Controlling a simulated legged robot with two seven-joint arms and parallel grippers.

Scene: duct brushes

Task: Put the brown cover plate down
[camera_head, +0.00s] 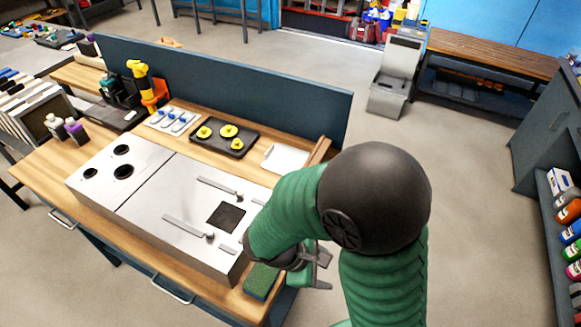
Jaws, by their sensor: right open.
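A metal duct box (150,205) lies on the wooden bench, with round holes at its left and a dark square opening (226,216) at its right. My left gripper is out of view.
A black tray (238,150) with yellow discs, a white tray (285,158) and a tray of blue-topped items (172,120) stand behind the box. A green-topped block (262,281) is at the bench's front right corner. A dark panel (230,85) runs along the back.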

